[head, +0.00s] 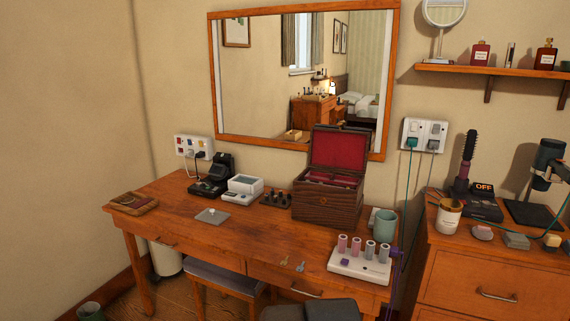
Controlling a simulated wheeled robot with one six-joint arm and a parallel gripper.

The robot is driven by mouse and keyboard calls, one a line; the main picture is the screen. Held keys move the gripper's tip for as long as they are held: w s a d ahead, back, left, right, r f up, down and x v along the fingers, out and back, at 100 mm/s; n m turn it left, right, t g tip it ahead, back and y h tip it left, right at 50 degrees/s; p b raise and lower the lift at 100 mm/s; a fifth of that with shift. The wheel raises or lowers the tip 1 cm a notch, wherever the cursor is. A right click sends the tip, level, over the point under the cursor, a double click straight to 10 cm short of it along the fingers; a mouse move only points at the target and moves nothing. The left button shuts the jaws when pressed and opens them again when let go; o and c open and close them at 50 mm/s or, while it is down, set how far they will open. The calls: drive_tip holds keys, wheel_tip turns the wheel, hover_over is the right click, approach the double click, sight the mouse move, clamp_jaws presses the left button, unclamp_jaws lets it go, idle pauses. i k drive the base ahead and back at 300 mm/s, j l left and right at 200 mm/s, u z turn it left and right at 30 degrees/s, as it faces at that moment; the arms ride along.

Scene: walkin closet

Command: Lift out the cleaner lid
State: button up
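A small white box-shaped device (242,190), which looks like the cleaner, stands on the wooden desk left of the jewellery box. Its top is grey and too small in view to tell whether a lid sits in it. A flat grey square piece (206,218) with a small pale knob or object on it lies on the desk in front of the device, apart from it. I cannot tell whether this piece is the lid. My gripper's fingertips are not in view.
An open dark jewellery box (327,199) with red lining stands right of the cleaner. A black device (210,179) stands to its left. The desk's (180,207) front left is mostly clear. A stool (222,278) stands below.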

sight(216, 216)
drive_tip(key=i+j+u, duration=0.2)
drive_tip(key=i+j, duration=0.2)
drive_tip(key=i+j+u, duration=0.45)
drive_tip(key=i+j, duration=0.15)
drive_tip(key=i, duration=0.3)
drive_tip(key=i+j+u, duration=0.2)
drive_tip(key=i, duration=0.25)
